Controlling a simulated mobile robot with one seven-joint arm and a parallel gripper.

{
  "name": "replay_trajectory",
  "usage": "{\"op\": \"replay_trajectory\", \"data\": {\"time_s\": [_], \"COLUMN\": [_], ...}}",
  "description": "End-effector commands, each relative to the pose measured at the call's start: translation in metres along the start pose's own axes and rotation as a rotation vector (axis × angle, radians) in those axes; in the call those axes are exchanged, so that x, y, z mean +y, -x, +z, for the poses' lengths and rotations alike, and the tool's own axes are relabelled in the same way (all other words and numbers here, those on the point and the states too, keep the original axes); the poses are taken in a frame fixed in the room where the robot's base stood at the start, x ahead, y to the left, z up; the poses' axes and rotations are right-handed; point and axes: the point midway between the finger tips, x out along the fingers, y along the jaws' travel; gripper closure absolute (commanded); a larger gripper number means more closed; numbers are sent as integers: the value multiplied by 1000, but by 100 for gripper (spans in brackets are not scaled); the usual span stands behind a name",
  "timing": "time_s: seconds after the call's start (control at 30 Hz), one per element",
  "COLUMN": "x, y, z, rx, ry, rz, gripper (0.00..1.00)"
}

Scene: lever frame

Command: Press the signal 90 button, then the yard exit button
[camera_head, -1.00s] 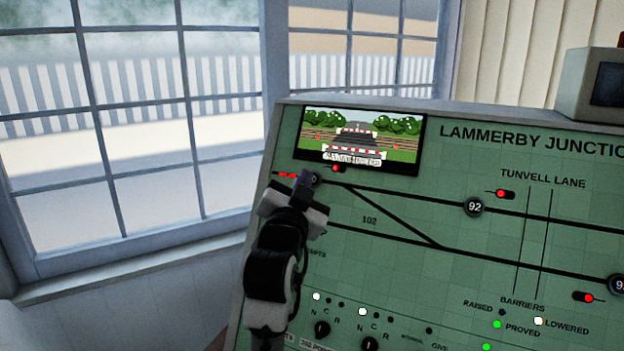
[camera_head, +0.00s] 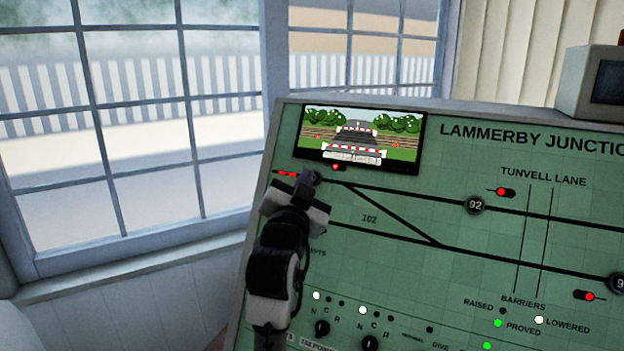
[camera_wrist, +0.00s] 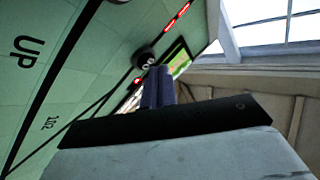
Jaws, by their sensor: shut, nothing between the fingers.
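The signal 90 button is a round black button (camera_wrist: 145,60) on the sloping green panel (camera_head: 450,270), at the left end of the upper track line. In the wrist view it lies just beyond and left of my fingertips. In the head view the fingers largely cover it. My gripper (camera_head: 307,177) is shut and empty, its tips at or very near this button; I cannot tell whether they touch. It also shows in the wrist view (camera_wrist: 157,76). I cannot make out a button labelled yard exit in either view.
A small screen (camera_head: 360,138) with a level crossing picture sits just above my gripper. A round black 92 button (camera_head: 475,205) is farther right. Rotary switches (camera_head: 322,328) and small lamps line the lower panel. A window (camera_head: 130,130) stands behind and left.

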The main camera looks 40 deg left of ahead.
Motion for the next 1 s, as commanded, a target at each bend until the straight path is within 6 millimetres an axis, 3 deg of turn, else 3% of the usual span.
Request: {"op": "replay_trajectory", "data": {"time_s": [1.0], "x": [5], "y": [-6], "z": [4], "rx": [0], "ry": [0], "rz": [1], "gripper": [100]}}
